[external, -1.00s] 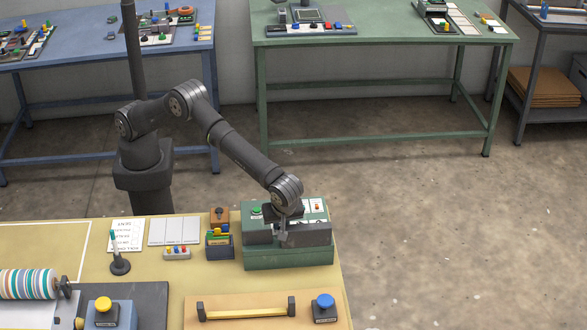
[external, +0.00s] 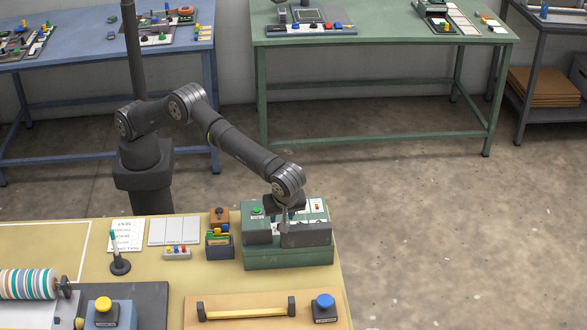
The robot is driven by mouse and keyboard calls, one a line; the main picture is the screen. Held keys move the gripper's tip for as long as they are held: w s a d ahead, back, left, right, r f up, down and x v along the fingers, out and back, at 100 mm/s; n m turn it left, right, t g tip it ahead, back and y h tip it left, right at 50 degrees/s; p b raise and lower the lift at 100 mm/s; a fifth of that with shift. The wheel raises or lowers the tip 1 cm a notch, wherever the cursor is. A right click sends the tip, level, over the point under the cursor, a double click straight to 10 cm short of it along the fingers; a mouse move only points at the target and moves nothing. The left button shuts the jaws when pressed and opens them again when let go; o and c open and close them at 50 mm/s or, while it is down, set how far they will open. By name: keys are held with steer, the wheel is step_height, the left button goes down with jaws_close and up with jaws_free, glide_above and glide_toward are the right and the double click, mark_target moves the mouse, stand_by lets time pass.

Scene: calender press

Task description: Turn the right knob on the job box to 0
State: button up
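The job box (external: 288,257) is a green box near the right edge of the yellow table. A green button (external: 257,211) shows at its back left, and a white panel with a small red-orange part (external: 317,206) at its back right. My gripper (external: 283,235) points down over the middle of the box, with dark grey blocks to either side of it. The right knob is not visible; my gripper and the grey blocks cover that part. The fingertips are too small and dark to tell how far apart they are or whether they touch anything.
Left of the box stand a dark bin with coloured items (external: 220,246) and a brown block with a knob (external: 219,216). In front lie a board with a yellow bar (external: 246,311) and a blue button (external: 323,304). The floor to the right is clear.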

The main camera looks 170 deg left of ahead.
steer(key=shift+v, duration=1.1)
steer(key=s+r+m+t, duration=0.4)
steer(key=r+m, duration=0.6)
steer(key=m, duration=1.2)
steer(key=shift+m+y, duration=0.3)
steer(key=f, duration=1.7)
steer(key=shift+d+f, duration=0.1)
steer(key=shift+d, duration=0.2)
steer(key=shift+c, duration=0.3)
jaws_close()
